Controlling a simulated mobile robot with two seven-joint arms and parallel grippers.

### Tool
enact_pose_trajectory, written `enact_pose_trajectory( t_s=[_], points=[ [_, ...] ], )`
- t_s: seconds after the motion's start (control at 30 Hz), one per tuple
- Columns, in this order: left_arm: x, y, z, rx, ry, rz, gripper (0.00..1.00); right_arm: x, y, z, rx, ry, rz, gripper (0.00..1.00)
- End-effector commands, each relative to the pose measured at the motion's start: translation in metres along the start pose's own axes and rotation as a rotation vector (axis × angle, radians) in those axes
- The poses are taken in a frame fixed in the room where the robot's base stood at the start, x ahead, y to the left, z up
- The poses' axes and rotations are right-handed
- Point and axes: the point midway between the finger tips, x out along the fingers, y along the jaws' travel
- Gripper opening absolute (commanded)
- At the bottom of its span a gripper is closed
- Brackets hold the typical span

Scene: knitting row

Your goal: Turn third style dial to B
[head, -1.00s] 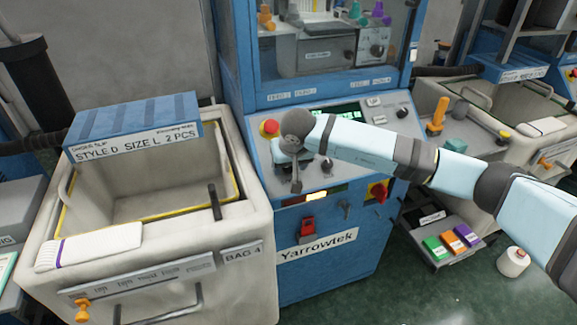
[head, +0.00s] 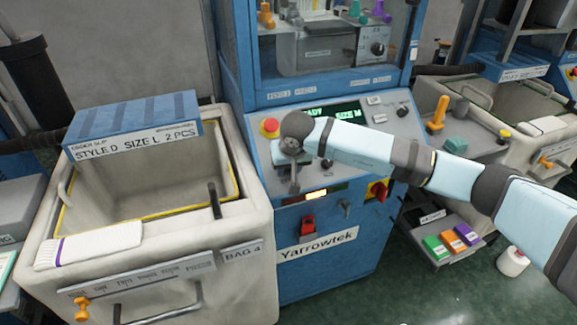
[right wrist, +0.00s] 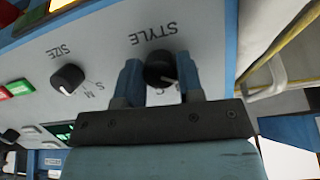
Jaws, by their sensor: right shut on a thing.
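My right gripper (head: 294,178) is down at the sloping control panel of the blue Yarrowtek machine (head: 335,240) and hides the style dial in the head view. In the right wrist view the gripper (right wrist: 160,82) has one blue finger on each side of the black STYLE dial (right wrist: 159,68) and is shut on it. The other style letters are hidden by the gripper. My left gripper is not in view.
A SIZE dial (right wrist: 68,78) sits beside the style dial. A red stop button (head: 269,127) is just left of my arm. A green display (head: 332,113) shows partly covered text with SIZE M. A bin (head: 150,245) with a STYLE D slip stands at left.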

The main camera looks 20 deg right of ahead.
Motion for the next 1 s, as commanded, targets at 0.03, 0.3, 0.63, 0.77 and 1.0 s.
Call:
enact_pose_trajectory(
  t_s=[0.03, 0.3, 0.63, 0.77, 1.0],
  points=[
    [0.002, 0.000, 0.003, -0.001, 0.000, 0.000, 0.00, 0.002, 0.001, 0.001, 0.015, 0.000, -0.003, 0.11],
    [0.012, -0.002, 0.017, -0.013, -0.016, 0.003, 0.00, 0.004, 0.002, 0.001, 0.176, -0.006, -0.047, 0.11],
    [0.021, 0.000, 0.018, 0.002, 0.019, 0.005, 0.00, 0.004, 0.002, 0.001, 0.427, -0.017, -0.118, 0.11],
    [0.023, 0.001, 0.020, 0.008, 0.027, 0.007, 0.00, 0.004, 0.002, 0.001, 0.507, -0.022, -0.141, 0.11],
    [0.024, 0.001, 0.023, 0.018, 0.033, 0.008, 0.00, 0.002, 0.001, 0.001, 0.606, -0.026, -0.168, 0.11]
  ],
)
